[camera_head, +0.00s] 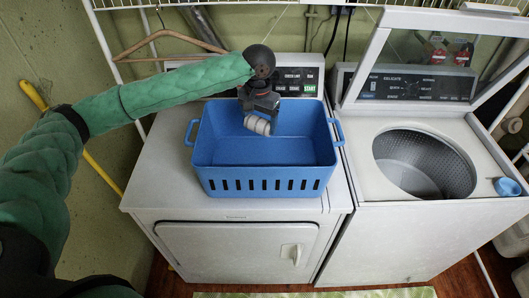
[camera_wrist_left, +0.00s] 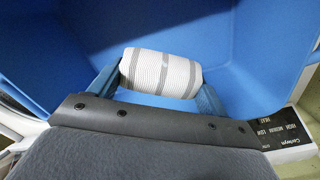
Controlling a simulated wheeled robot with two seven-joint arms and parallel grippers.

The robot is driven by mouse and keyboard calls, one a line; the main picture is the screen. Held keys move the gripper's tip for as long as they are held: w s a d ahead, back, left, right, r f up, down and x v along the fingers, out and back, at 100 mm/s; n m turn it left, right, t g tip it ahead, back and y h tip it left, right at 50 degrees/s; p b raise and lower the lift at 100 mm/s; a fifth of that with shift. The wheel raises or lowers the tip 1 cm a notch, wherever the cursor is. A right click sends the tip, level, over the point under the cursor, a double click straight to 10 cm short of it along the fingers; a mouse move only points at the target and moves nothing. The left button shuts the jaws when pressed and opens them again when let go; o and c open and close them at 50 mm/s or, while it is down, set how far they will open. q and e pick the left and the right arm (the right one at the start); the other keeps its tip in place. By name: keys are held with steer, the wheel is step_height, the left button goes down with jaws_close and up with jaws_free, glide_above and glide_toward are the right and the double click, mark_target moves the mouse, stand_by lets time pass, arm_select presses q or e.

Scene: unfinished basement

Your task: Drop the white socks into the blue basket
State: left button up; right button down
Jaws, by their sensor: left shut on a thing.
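The white socks (camera_head: 258,124) are a rolled bundle with grey stripes. My left gripper (camera_head: 262,116) is shut on them, over the back part of the blue basket (camera_head: 265,185). In the left wrist view the socks (camera_wrist_left: 160,73) sit between the two fingers of my left gripper (camera_wrist_left: 160,85), with the blue walls of the basket (camera_wrist_left: 255,40) around and below. The basket stands on the white dryer and looks empty apart from the held socks. The exact height of the socks over its floor is hard to tell. My right gripper is not in view.
The dryer (camera_head: 240,245) carries the basket, with its control panel (camera_head: 300,85) behind. To the right stands a washer (camera_head: 350,180) with its lid up and its drum (camera_head: 425,165) open. A wooden hanger (camera_head: 170,42) hangs at the back left under a wire shelf.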

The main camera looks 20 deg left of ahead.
arm_select(q)
steer(key=o, duration=1)
steer(key=shift+r, duration=0.25)
step_height(320, 180, up, 2)
steer(key=shift+b, duration=0.7)
step_height(320, 180, up, 5)
steer(key=shift+f+b, duration=0.2)
steer(key=shift+b, duration=0.55)
steer(key=shift+r, duration=0.4)
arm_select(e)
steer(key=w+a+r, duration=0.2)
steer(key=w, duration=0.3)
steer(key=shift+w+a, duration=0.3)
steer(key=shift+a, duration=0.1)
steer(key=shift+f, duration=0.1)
